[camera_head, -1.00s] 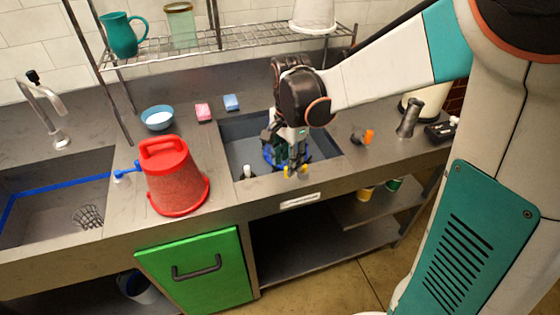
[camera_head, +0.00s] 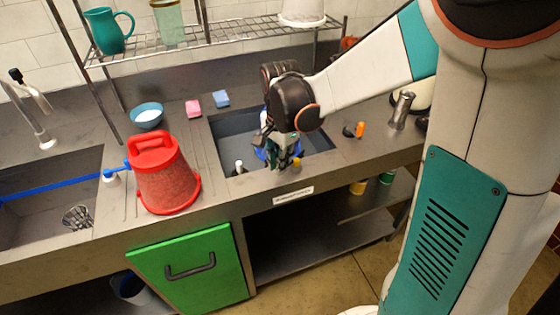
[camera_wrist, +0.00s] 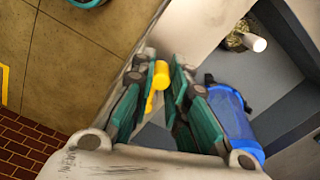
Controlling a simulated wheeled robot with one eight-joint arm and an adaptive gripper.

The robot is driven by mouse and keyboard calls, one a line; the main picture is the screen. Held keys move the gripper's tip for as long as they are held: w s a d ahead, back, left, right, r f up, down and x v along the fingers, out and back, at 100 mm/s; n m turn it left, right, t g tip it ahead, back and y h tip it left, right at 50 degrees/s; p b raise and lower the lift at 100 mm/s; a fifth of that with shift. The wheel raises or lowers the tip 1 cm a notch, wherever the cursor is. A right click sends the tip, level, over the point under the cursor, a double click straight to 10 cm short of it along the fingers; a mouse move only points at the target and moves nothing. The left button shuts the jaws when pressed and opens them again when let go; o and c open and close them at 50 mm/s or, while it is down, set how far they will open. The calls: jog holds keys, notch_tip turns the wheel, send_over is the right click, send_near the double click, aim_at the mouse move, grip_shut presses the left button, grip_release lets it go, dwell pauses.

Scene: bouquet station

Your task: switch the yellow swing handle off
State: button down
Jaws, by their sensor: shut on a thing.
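The yellow swing handle (camera_wrist: 160,76) shows in the wrist view as a short yellow piece between the fingers of my gripper (camera_wrist: 162,68). The teal finger pads are shut on it. In the head view my gripper (camera_head: 283,164) points down at the front edge of the right-hand sink. A small yellow part of the handle (camera_head: 296,162) shows beside the fingertips. The fingers and wrist hide most of the handle and its mount.
A blue container (camera_wrist: 232,118) lies close beside the fingers, in the sink (camera_head: 318,138). A white-topped bottle (camera_head: 239,167) stands at the sink's left. A red bucket-like container (camera_head: 164,180) stands further left. An orange-tipped item (camera_head: 360,130) is on the counter at right.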

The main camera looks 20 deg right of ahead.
jog(key=shift+w+a+m+p, duration=0.1)
jog(key=shift+w+m+p, duration=0.4)
jog(key=shift+m, duration=0.9)
jog(key=shift+w, duration=0.15)
jog(key=c, duration=1.5)
grip_release()
jog(key=shift+c, duration=0.2)
jog(key=shift+r, duration=0.1)
notch_tip(320, 180, up, 12)
jog(key=s+n+t, duration=0.7)
jog(key=s+n, duration=0.9)
jog(key=shift+s, duration=0.3)
